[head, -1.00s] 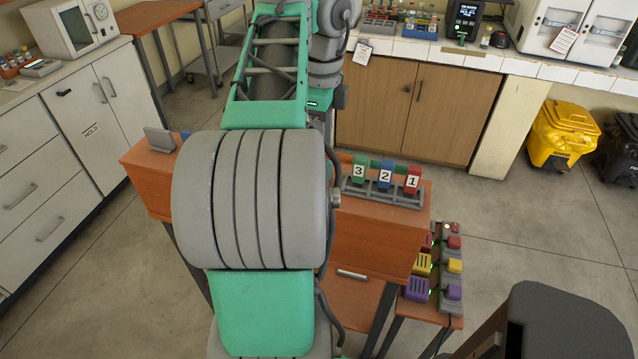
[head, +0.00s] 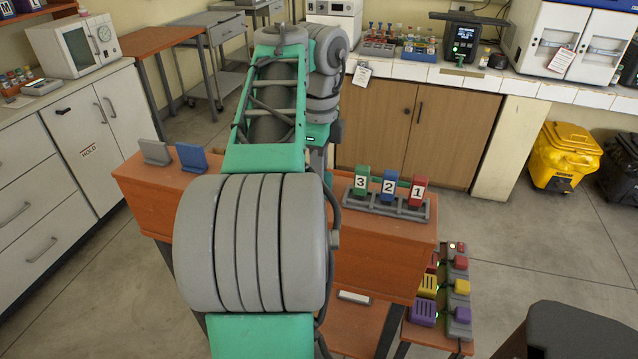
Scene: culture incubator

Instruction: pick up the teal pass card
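I cannot make out a teal pass card for certain. A small green-teal piece (head: 460,62) shows at the foot of a dark terminal (head: 463,42) on the white-tiled back counter; it is too small to tell whether it is the card. My teal and grey arm fills the middle of the head view and hides part of the orange-brown table behind it. My gripper is not visible, hidden behind the arm links or out of view.
The orange-brown table (head: 370,262) holds a rack (head: 392,208) with numbered green, blue and red blocks, plus grey (head: 155,152) and blue (head: 192,157) stands. A low bench with coloured boxes (head: 424,312) is at lower right.

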